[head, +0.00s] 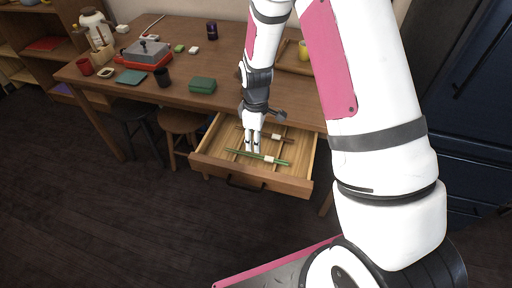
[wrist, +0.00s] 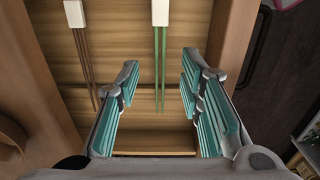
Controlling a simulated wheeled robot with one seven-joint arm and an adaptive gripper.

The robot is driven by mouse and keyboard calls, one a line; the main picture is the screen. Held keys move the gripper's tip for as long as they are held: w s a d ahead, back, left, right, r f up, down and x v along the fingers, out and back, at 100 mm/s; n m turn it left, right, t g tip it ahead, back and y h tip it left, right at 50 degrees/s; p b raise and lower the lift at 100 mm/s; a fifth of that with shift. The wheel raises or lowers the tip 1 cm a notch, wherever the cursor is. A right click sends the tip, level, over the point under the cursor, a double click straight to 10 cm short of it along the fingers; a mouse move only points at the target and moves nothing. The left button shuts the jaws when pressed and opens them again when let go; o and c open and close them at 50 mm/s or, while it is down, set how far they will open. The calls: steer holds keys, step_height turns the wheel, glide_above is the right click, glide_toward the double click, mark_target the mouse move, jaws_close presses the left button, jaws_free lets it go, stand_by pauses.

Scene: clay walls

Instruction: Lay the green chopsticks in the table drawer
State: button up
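The wooden table drawer (head: 292,184) is pulled open under the table. The green chopsticks (head: 240,152), joined by a white band, lie inside it towards the front. In the wrist view the green chopsticks (wrist: 158,65) run lengthwise between the lines of my fingers, apparently on the drawer's wooden floor. My gripper (head: 253,149) is lowered over the drawer, just above or beside the green chopsticks in the head view. In the wrist view my gripper (wrist: 160,78) is open, with its teal finger pads wide apart and nothing between them touching either pad.
Brown chopsticks (wrist: 84,60) with a white band lie in the drawer, left of the green ones in the wrist view. The table (head: 180,92) holds a green box (head: 202,85), a dark cup (head: 163,77) and a red-based appliance (head: 146,54). Stools (head: 181,122) stand left of the drawer.

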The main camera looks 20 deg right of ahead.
step_height(320, 180, up, 6)
steer(key=shift+r+p, duration=0.25)
steer(key=shift+p, duration=0.05)
steer(key=s+r+m+t, duration=0.1)
steer(key=s+r+m, duration=0.1)
steer(key=s+r, duration=0.55)
steer(key=s+r+m, duration=0.3)
steer(key=s+r, duration=0.1)
steer(key=r, duration=0.6)
steer(key=s+r+m, duration=0.3)
steer(key=s, duration=0.7)
steer(key=s+r+m+t, duration=0.1)
steer(key=s+r+m, duration=0.1)
steer(key=s, duration=0.8)
steer(key=shift+s+d+r+m, duration=0.2)
steer(key=shift+r+m, duration=0.2)
steer(key=shift+r, duration=0.15)
steer(key=shift+r, duration=0.1)
step_height(320, 180, up, 11)
steer(key=t+p, duration=0.2)
steer(key=p, duration=0.8)
steer(key=shift+d+r, duration=0.15)
steer(key=shift+r, duration=0.05)
